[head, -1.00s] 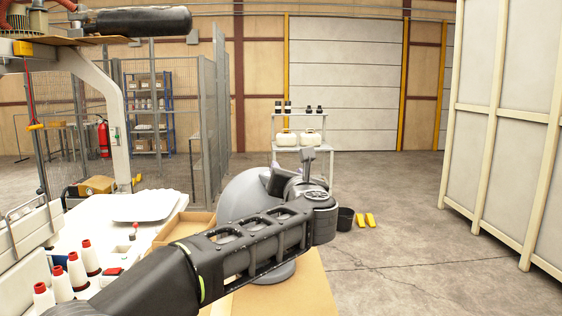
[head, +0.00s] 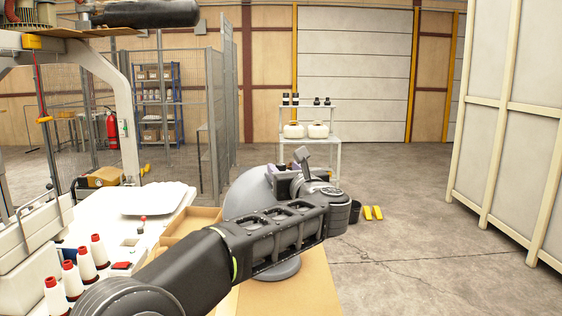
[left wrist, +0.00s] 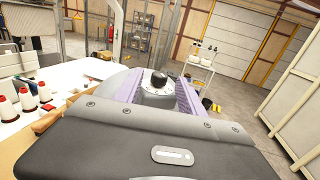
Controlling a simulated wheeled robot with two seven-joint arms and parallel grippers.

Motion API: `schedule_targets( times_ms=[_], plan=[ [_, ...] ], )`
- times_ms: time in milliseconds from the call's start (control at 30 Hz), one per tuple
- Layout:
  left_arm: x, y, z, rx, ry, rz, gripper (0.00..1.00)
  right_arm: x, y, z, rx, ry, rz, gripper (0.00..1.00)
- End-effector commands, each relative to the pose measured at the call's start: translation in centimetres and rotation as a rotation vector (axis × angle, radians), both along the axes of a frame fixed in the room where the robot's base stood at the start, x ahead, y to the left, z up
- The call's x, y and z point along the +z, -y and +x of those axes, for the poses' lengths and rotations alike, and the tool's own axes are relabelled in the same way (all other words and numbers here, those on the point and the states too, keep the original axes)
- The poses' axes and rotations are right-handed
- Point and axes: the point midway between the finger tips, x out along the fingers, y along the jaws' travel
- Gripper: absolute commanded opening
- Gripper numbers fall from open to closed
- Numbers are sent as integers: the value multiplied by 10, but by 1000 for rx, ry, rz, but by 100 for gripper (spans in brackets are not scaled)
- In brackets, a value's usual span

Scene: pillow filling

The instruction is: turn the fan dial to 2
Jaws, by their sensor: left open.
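The fan (head: 246,193) is a grey rounded body on a round base (head: 280,270), standing on a tan board in the head view. My arm hides much of it. In the left wrist view the fan dial (left wrist: 158,79) is a black knob on a pale marked ring. The marks are too small to read. My left gripper (left wrist: 161,88) is open, with its purple-lined fingers on either side of the dial. I cannot tell whether they touch it. In the head view the left gripper (head: 282,171) is partly hidden behind its wrist. My right gripper is out of view.
Several white cones with red tops (head: 97,251) stand on the white table at left. A cardboard box (head: 190,225) lies beside the fan. A white shelf (head: 308,130) stands behind. A dark bucket (head: 355,212) is on the floor. Open floor lies at right.

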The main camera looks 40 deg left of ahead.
Motion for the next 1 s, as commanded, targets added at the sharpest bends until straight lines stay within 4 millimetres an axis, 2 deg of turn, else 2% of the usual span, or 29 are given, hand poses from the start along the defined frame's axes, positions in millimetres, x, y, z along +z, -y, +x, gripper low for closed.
schedule_targets(
  times_ms=[33,233,567,1000],
  plan=[
    [3,-8,5,3,-1,0,46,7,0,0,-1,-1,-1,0],
    [2,-26,20,1,-1,0,46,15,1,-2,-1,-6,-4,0],
    [0,-29,23,0,0,0,46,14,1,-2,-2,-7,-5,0],
    [0,-29,22,0,0,0,11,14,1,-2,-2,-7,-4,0]
  ],
)
